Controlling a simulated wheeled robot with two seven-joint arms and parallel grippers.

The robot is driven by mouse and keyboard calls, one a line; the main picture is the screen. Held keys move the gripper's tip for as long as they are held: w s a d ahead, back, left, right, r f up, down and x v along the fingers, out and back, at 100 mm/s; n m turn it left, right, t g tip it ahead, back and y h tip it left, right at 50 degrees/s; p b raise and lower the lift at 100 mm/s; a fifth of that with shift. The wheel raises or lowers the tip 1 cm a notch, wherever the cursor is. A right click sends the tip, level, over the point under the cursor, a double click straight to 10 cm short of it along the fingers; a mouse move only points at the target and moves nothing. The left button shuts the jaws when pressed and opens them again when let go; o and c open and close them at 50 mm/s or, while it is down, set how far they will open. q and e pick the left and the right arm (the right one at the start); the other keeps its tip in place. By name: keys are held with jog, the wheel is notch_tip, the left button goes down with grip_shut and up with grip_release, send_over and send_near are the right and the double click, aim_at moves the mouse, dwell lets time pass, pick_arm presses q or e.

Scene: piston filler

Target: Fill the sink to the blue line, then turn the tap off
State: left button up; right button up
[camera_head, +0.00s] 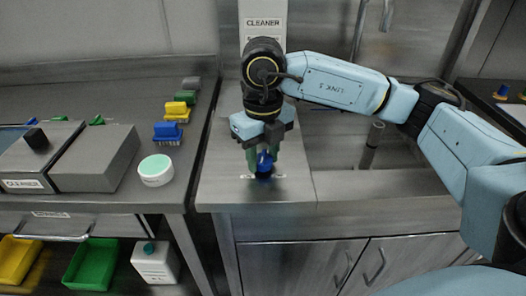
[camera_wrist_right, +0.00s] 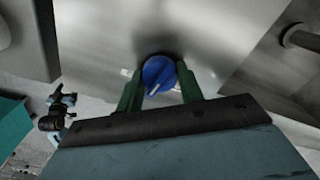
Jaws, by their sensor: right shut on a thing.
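My right gripper (camera_head: 264,168) reaches down to the steel counter left of the sink. Its green fingers are shut on a blue tap knob (camera_head: 264,160). In the right wrist view the blue knob (camera_wrist_right: 158,75) sits between the two fingertips, with a pale mark on its face. The sink basin (camera_head: 345,145) lies right of the knob, partly hidden behind my right arm. A short upright pipe (camera_head: 372,140) stands in it. I cannot make out a blue line or the water level. My left gripper does not show in the head view.
A white cleaner panel (camera_head: 263,22) stands behind the knob. On the left counter are a grey lidded box (camera_head: 105,160), a white tub with a green top (camera_head: 156,170) and several coloured brushes (camera_head: 168,132). A gap separates the two counters. Yellow and green bins (camera_head: 92,262) sit below.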

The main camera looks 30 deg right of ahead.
aim_at(263, 158)
jog(key=m+p, duration=0.1)
jog(key=m, duration=0.2)
jog(key=shift+r+m, duration=0.1)
jog(key=shift+m, duration=0.3)
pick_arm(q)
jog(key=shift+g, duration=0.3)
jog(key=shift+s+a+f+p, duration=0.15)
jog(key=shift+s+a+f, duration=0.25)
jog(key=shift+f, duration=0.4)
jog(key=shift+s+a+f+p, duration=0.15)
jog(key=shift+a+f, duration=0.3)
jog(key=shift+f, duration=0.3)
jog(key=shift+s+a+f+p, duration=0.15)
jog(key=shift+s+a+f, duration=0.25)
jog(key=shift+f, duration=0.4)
pick_arm(e)
jog(key=shift+m, duration=1.6)
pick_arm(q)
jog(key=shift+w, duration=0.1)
pick_arm(e)
jog(key=o, duration=1)
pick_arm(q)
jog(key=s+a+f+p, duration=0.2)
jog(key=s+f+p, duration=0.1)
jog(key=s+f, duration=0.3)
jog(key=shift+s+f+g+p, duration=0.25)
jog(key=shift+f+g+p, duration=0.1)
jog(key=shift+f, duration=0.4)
pick_arm(e)
notch_tip(263, 158, up, 13)
